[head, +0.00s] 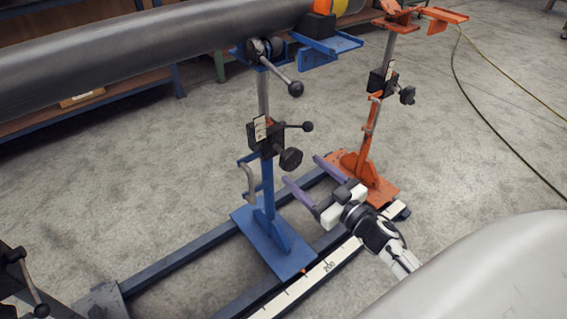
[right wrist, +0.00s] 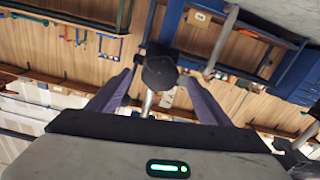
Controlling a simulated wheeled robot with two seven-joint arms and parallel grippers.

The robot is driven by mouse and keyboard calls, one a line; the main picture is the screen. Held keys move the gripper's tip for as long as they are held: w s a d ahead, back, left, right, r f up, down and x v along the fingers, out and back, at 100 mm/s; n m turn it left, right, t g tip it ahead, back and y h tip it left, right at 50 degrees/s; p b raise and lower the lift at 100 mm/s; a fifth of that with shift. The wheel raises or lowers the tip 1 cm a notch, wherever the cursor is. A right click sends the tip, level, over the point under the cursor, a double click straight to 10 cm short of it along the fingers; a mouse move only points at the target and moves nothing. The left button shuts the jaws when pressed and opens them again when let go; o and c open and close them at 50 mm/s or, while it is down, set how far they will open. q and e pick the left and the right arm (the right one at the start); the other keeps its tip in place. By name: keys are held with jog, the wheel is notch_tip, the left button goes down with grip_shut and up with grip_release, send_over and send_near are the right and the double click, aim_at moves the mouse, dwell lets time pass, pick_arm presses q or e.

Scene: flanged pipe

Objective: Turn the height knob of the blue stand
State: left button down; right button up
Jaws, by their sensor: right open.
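The blue stand (head: 268,190) stands upright on a blue base plate, with a black block (head: 262,138) on its post. A round black knob (head: 290,159) sticks out of the block at its lower right, below a thin lever with a ball end (head: 307,126). My right gripper (head: 302,169) is open, its purple fingers pointing up-left toward the knob from below right. In the right wrist view a round black knob (right wrist: 160,72) shows between the spread fingers of the gripper (right wrist: 157,78); I see no contact. My left gripper is not in view.
A large grey pipe (head: 130,55) lies across the blue stand's top. An orange stand (head: 365,150) stands to the right, close to my right gripper. Dark rails (head: 180,262) and a white scale (head: 305,285) run along the floor. Open floor (head: 480,150) lies right.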

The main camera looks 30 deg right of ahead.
aim_at(284, 154)
jog(key=w, duration=0.3)
jog(key=w+b, duration=0.1)
jog(key=w, duration=0.4)
jog(key=shift+w+a+b, duration=0.3)
jog(key=shift+a+b, duration=0.05)
jog(key=shift+w, duration=0.5)
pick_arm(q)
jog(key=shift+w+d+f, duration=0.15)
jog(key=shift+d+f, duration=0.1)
pick_arm(e)
jog(key=shift+a, duration=0.1)
jog(key=c, duration=1)
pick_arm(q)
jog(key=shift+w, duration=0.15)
pick_arm(e)
jog(key=shift+c, duration=0.2)
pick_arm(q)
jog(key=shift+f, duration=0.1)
pick_arm(e)
jog(key=shift+n, duration=0.4)
